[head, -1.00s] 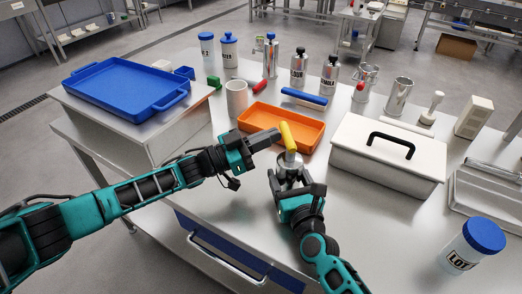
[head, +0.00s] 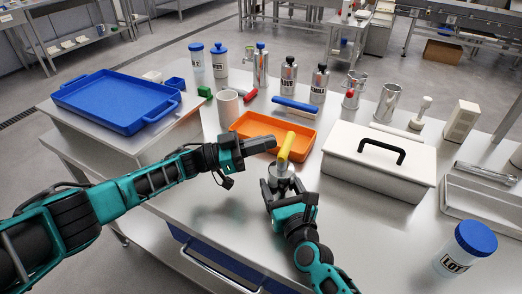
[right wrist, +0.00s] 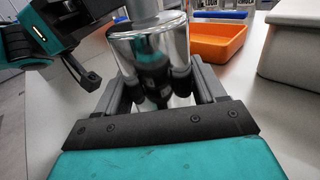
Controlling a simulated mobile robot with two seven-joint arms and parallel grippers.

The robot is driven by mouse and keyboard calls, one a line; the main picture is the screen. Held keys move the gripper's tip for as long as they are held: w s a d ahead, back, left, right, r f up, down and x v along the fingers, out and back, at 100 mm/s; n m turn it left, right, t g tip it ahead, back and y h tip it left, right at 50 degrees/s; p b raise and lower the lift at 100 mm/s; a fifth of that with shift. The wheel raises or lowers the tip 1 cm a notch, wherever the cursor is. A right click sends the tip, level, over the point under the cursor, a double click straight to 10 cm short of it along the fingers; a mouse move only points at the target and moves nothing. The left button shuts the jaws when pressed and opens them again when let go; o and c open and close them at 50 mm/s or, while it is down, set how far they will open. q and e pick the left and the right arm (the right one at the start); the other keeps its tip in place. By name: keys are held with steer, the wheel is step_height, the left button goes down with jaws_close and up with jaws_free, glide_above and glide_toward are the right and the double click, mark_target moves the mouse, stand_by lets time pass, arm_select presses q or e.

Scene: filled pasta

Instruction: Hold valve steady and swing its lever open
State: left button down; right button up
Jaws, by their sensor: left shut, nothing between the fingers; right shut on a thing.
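The valve has a shiny metal body (head: 281,171) and a yellow lever (head: 286,146) on top, its far end leaning right in the head view. My right gripper (head: 284,186) is shut around the metal body; the right wrist view shows a finger on each side of the shiny cylinder (right wrist: 150,45). The valve looks upright above the table. My left gripper (head: 272,143) is shut and empty, its tips close against the lever's left side; I cannot tell whether they touch. The lever is outside the right wrist view.
An orange tray (head: 240,127) lies just behind the valve. A white lidded box (head: 370,170) with a black handle stands to the right. A blue tray (head: 95,115) is at left, and a LOT jar (head: 463,250) at front right. Bottles and tools line the back.

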arm_select(q)
steer(key=v, duration=0.6)
